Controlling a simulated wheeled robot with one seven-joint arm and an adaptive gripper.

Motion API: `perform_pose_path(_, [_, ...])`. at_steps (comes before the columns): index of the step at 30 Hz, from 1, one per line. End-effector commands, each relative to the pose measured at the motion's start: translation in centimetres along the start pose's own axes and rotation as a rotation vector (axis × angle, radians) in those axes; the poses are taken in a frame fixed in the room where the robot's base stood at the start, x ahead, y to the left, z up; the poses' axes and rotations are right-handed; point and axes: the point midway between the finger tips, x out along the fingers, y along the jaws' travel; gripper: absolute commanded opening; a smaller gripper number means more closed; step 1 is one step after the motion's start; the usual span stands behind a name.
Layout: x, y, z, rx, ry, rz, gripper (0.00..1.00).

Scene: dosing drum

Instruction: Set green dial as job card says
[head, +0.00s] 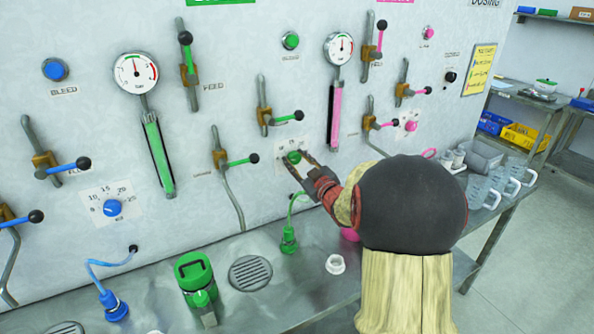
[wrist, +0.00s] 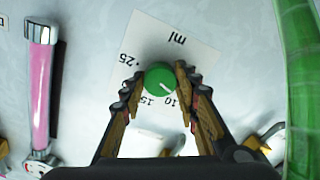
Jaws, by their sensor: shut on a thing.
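The green dial (head: 294,157) sits on a white scale plate on the wall; the wrist view shows it (wrist: 160,76) large. My gripper (head: 299,161) reaches it from the front right, its fingers shut on either side of the knob. In the wrist view, 25, 15, 10 and "ml" are readable around the dial, upside down. The dial's white mark points toward the 10. The yellow job card (head: 479,69) hangs on the wall at the upper right; its writing is too small to read.
Green-handled valve levers (head: 240,160) stand out left of and above the dial. A blue dial (head: 112,207) and a pink dial (head: 411,126) are on the same wall. A green hose coupling (head: 289,240), green container (head: 195,275) and clear jugs (head: 485,190) stand on the steel bench below.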

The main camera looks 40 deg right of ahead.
Motion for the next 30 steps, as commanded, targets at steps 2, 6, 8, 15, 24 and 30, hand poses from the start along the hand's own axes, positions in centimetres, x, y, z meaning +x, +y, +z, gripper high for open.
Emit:
perform_pose_path(2, [-0.01,-0.22,0.34,-0.063,0.002,0.0,0.06])
perform_pose_path(6, [-0.01,-0.19,0.27,-0.16,0.001,0.0,0.06])
perform_pose_path(8, [0.0,-0.17,0.26,-0.194,0.001,0.0,0.06])
perform_pose_path(15, [-0.01,-0.14,0.12,-0.29,0.001,-0.001,0.06])
perform_pose_path(24, [0.0,-0.11,0.07,-0.325,-0.001,-0.002,0.06])
perform_pose_path(30, [0.0,-0.1,0.05,-0.326,-0.001,-0.002,0.06])
